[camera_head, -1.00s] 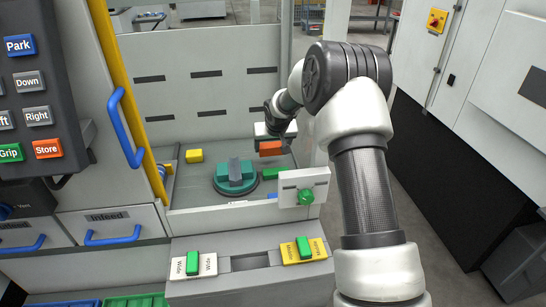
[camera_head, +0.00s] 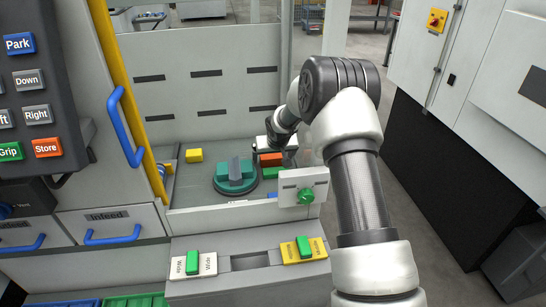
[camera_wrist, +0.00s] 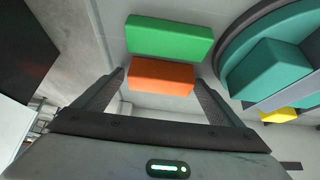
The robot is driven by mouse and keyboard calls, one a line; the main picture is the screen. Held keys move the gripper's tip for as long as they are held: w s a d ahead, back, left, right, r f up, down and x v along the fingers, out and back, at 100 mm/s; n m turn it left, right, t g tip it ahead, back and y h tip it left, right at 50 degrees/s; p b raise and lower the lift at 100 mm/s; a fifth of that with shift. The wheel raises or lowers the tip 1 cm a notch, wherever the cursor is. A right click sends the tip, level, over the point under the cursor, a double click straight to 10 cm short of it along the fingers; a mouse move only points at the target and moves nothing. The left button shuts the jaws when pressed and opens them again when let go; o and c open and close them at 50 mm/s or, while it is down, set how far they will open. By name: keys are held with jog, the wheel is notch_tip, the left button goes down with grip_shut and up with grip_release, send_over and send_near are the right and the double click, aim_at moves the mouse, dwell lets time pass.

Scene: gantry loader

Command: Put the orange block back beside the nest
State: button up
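The orange block (camera_head: 270,159) sits low at the right side of the machine bed, just behind a green block (camera_head: 272,173). In the wrist view the orange block (camera_wrist: 162,76) lies between my fingertips, close beside the green block (camera_wrist: 169,40). My gripper (camera_head: 272,152) points down at it; a thin gap shows between the block and the fingers (camera_wrist: 160,80), so it looks open around the block. The nest (camera_head: 236,187), a round teal base with teal and grey parts, stands left of both blocks; its teal part also shows in the wrist view (camera_wrist: 268,70).
A yellow block (camera_head: 194,155) lies at the back left of the bed. A white plate with a green knob (camera_head: 306,196) stands at the front right. The back panel (camera_head: 205,75) rises behind. White and yellow switch plates (camera_head: 194,265) are on the front ledge.

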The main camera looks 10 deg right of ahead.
jog(key=shift+r, duration=0.1)
jog(key=shift+s+r, duration=0.1)
jog(key=shift+r, duration=0.15)
jog(key=v, duration=1.1)
jog(key=shift+s+r, duration=0.15)
jog(key=shift+r, duration=0.05)
